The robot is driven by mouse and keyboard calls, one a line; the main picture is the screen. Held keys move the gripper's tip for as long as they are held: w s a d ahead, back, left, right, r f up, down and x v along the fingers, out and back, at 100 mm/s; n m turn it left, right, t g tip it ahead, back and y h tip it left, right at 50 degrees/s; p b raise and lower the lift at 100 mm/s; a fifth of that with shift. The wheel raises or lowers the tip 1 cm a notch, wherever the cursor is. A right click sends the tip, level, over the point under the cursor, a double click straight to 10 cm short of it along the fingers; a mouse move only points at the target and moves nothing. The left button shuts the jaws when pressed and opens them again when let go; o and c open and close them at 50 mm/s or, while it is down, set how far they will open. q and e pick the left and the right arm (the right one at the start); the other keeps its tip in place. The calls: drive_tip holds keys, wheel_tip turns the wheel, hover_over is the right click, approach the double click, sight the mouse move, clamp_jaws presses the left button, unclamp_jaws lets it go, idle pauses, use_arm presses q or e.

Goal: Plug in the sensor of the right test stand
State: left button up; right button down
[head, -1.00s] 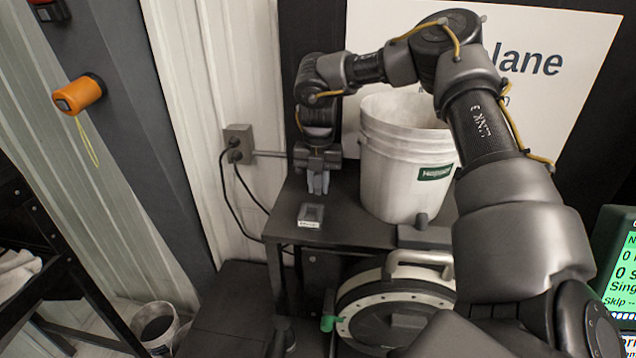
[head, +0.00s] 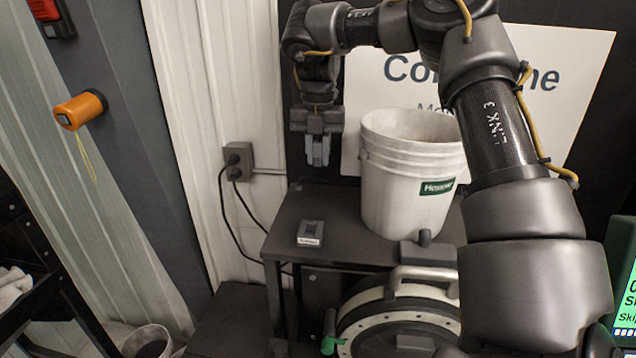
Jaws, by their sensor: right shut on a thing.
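My right gripper (head: 317,151) points down above the back left of a black stand top (head: 290,205), left of the white bucket. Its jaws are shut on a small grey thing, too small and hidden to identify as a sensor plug. A small dark box with a pale label (head: 310,232) lies on the stand top below the gripper, apart from it. A round seed meter (head: 362,330) with a pale handle and green lever sits below the stand top, partly hidden by my right arm. My left gripper is out of view.
A white bucket (head: 408,190) stands on the stand top. A dark block with a knob (head: 427,252) is at the front edge. A wall outlet (head: 238,160) with black cords is at left. A green-lit screen (head: 626,300) is at right. The stand top around the small box is clear.

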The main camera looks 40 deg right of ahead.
sight(321, 156)
wheel_tip(321, 156, up, 6)
drive_tip(key=p, duration=0.3)
drive_tip(key=shift+s+p, duration=0.2)
drive_tip(key=shift+p, duration=0.15)
drive_tip(key=shift+n, duration=0.9)
drive_tip(key=s+a+f+p, duration=0.1)
drive_tip(key=s+f, duration=0.1)
drive_tip(key=s+a+f+p, duration=0.1)
drive_tip(key=s+a+f, duration=0.1)
drive_tip(key=shift+a+f, duration=0.1)
drive_tip(key=shift+f, duration=0.2)
drive_tip(key=s+a+f+m, duration=0.1)
drive_tip(key=s+a+f, duration=0.1)
drive_tip(key=a+f, duration=0.2)
drive_tip(key=shift+s+a+f+m, duration=0.25)
drive_tip(key=shift+a+f+m, duration=0.15)
drive_tip(key=shift+a, duration=0.3)
drive_tip(key=shift+f, duration=0.1)
